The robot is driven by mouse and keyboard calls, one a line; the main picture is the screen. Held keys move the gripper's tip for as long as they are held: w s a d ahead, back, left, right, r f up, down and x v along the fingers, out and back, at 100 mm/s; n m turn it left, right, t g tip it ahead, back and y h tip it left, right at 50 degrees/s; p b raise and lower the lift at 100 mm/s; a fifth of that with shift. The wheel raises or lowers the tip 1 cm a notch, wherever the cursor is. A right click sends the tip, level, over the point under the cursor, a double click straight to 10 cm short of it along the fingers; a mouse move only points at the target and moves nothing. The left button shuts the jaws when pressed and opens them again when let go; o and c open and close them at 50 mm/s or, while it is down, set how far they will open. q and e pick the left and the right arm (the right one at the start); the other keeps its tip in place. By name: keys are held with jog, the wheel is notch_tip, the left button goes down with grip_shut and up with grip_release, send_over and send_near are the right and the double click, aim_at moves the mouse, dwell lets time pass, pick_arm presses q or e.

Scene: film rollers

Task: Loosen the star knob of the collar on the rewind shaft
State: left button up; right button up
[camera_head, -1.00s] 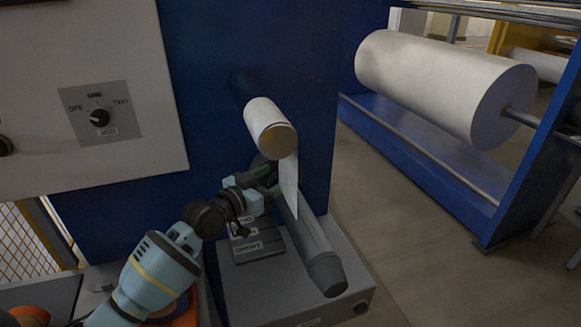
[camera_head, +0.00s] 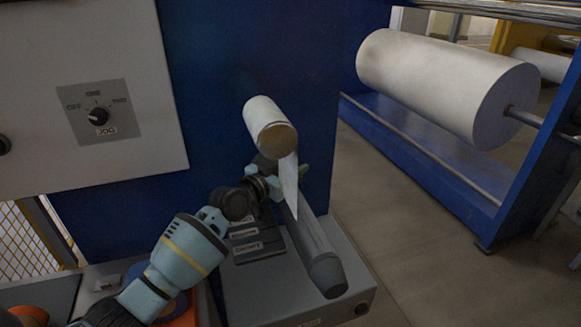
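A grey shaft (camera_head: 312,245) with a dark end cap sticks out from the blue machine wall toward me, low in the middle of the view; I take it for the rewind shaft. My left gripper (camera_head: 285,182) is at the wall end of this shaft. A hanging pale film strip (camera_head: 289,190) partly covers it, and a small greenish tip shows just right of the strip. A dark rounded part (camera_head: 262,163) shows just above the gripper; I cannot tell if it is the collar. The star knob cannot be made out. Whether the fingers are open is hidden. My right gripper is out of view.
A white roll with a brown core (camera_head: 267,122) juts out above the gripper. A grey box (camera_head: 340,302) with labelled slots stands below the shaft. A control panel with a JOG dial (camera_head: 98,116) is at left. A large white roll (camera_head: 440,80) lies at right, with open floor in front.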

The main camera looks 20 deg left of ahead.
pick_arm(q)
jog(key=c, duration=0.5)
jog(key=shift+r+n+t+y, duration=0.15)
jog(key=shift+n+t+y, duration=0.3)
jog(key=shift+y, duration=0.25)
jog(key=shift+a+n+y, duration=0.1)
jog(key=shift+n+y, duration=0.25)
jog(key=shift+y, duration=0.05)
jog(key=o, duration=1)
jog(key=v, duration=0.8)
